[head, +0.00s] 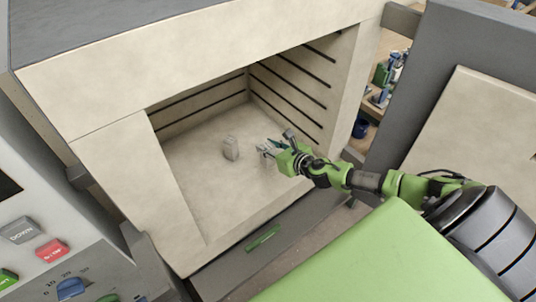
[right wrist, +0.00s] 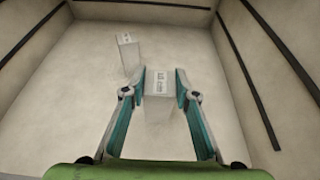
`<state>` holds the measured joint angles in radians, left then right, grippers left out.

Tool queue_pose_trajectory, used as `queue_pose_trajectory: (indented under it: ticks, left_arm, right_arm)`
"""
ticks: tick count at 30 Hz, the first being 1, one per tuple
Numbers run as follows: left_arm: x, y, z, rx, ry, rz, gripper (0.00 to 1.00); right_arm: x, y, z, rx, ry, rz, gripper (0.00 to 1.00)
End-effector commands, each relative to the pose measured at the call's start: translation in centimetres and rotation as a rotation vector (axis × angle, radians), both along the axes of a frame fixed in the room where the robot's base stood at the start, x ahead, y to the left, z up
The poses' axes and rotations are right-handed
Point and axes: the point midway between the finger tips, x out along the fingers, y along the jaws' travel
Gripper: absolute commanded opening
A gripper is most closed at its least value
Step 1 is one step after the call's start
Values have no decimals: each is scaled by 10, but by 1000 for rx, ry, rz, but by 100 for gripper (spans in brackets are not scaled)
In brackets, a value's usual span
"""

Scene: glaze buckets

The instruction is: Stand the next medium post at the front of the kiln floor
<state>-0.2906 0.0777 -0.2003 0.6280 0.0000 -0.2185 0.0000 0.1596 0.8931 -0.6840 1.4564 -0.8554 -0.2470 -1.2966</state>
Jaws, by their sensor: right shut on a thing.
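The kiln floor (head: 205,185) shows inside the open kiln, and also in the right wrist view (right wrist: 75,100). One pale grey post (head: 230,148) stands upright on it, left of my right gripper; it also shows in the right wrist view (right wrist: 127,52). My right gripper (head: 266,150) is inside the kiln, its fingers shut on a second pale post. In the right wrist view this held post (right wrist: 160,96) is upright between the fingertips, with a printed label on its top. I cannot tell whether its base touches the floor. My left gripper is not in view.
Dark grooves (head: 290,85) line the kiln walls. The kiln door (head: 470,120) stands open at the right, near my right arm. A control panel (head: 40,240) with buttons is at the lower left. The kiln floor around the two posts is bare.

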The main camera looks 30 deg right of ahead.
Motion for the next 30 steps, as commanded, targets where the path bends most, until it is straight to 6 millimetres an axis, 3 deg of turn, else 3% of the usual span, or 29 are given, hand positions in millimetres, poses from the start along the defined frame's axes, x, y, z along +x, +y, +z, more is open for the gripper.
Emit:
queue_pose_trajectory:
  ticks: [1, 5, 18, 19, 20, 21, 30]
  left_arm:
    - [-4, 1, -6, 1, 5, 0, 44]
    - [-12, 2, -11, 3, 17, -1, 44]
    - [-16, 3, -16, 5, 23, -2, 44]
    - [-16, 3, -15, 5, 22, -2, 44]
    - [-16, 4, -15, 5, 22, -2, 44]
    - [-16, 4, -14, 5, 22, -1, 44]
    - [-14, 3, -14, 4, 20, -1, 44]
  right_arm:
    - [-1, 1, -13, 4, 2, -2, 0]
    - [0, 1, -28, 3, 1, -2, 0]
    - [0, 1, -34, 1, 0, -1, 0]
    - [-1, 1, -34, 0, 2, 0, 32]
    - [-1, 1, -34, 1, 2, 0, 40]
    - [-1, 1, -34, 1, 2, 0, 44]
    - [-1, 1, -33, 1, 2, 0, 44]
